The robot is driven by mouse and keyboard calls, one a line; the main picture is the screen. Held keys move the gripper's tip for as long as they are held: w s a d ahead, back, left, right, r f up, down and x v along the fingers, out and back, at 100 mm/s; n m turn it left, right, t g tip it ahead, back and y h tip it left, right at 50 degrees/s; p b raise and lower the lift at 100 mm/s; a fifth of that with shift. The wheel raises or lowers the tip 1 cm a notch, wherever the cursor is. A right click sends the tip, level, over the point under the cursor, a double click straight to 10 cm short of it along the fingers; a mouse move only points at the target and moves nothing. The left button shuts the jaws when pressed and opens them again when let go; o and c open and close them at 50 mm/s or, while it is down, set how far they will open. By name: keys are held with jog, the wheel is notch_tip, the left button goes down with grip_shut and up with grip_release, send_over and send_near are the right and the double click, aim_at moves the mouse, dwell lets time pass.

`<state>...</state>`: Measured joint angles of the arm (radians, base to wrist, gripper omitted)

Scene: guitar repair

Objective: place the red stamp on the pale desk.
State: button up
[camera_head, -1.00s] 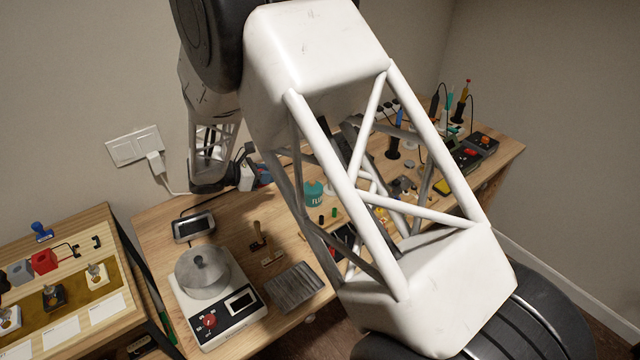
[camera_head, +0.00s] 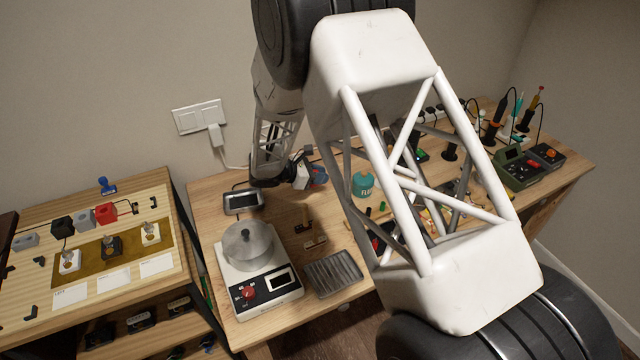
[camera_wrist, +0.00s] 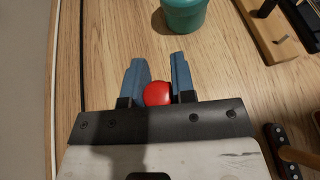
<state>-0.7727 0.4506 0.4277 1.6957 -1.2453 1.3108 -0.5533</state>
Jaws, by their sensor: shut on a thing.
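My gripper (camera_wrist: 157,75) has blue fingers and is shut on a red rounded thing, which I take for the red stamp (camera_wrist: 158,93). Only its red top shows in the wrist view; the rest is hidden. In the head view my gripper (camera_head: 318,174) is small, over the back of the wooden workbench (camera_head: 205,199), left of the teal flux jar (camera_head: 363,184). I cannot tell how high the stamp is. A separate desk of pale wood (camera_head: 145,283) stands at the left, with a blue stamp (camera_head: 106,186) at its back.
The left desk holds connector blocks, small fixtures and white cards (camera_head: 157,265). A scale with a metal pot (camera_head: 248,246) and a ribbed dark tray (camera_head: 333,273) are on the workbench's near side. Soldering tools (camera_head: 493,130) crowd its right. My arm hides much of the middle.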

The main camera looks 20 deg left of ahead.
jog(key=shift+f, duration=1.85)
jog(key=shift+f, duration=0.1)
jog(key=o, duration=0.9)
jog(key=shift+v, duration=6.05)
